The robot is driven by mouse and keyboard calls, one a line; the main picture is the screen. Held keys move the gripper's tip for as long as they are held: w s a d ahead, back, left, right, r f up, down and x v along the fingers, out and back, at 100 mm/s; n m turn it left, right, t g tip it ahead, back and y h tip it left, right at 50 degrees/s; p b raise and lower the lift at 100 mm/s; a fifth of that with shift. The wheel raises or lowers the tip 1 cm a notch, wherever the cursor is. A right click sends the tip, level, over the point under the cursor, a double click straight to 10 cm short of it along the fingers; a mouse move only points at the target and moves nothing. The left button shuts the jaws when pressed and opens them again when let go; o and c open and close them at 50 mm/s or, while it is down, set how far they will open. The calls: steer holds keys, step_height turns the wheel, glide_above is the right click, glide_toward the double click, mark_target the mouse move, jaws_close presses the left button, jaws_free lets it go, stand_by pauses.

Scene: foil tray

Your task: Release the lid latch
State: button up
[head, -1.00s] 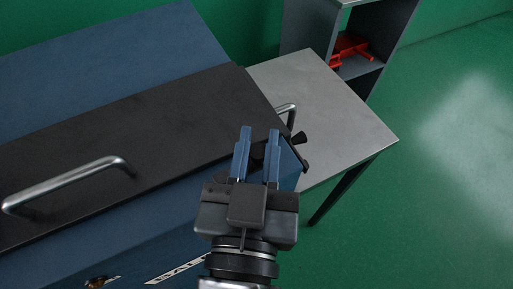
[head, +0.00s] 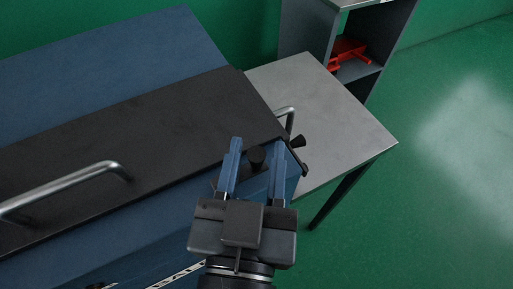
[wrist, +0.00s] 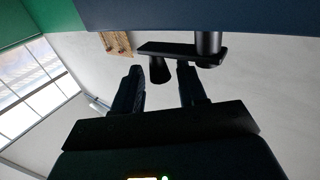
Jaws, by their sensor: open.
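The lid (head: 120,150) is a black slab with a metal bar handle (head: 75,185), lying shut on a blue box (head: 150,225). A black latch knob (head: 256,157) is at the lid's front edge near the right corner. In the wrist view the knob (wrist: 159,70) hangs from a dark latch bar (wrist: 168,49), with a round post (wrist: 208,45) at the bar's right end. My gripper (head: 257,147) is open, with one finger on each side of the knob. In the wrist view my gripper (wrist: 160,72) shows a gap beside the left finger; contact at the right finger is unclear.
A grey side table (head: 335,115) stands right of the box. A small metal handle (head: 287,113) and another black knob (head: 298,141) are at the box's right end. A shelf (head: 372,70) with a red object (head: 348,52) stands behind. Green floor (head: 440,210) is clear at right.

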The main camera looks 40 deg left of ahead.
steer(key=b+v, duration=0.1)
steer(key=v, duration=0.5)
steer(key=shift+s+d, duration=0.15)
steer(key=shift+s, duration=0.15)
steer(key=s+d+f+m+h+p, duration=0.1)
steer(key=s+d+f+m+h, duration=0.2)
steer(key=d, duration=0.8)
steer(key=d+f+m+h+p, duration=0.1)
steer(key=d+f+m+h, duration=0.15)
steer(key=d+f, duration=0.55)
steer(key=s+d+r+h, duration=0.1)
steer(key=s+d+h, duration=0.1)
steer(key=d, duration=0.4)
steer(key=s+d+r+m+h, duration=0.1)
steer(key=s+d+r+h, duration=0.1)
steer(key=s+d, duration=0.2)
steer(key=shift+s+d+p, duration=0.2)
steer(key=shift+d+p, duration=0.2)
steer(key=shift+d, duration=0.55)
steer(key=shift+a+r, duration=0.1)
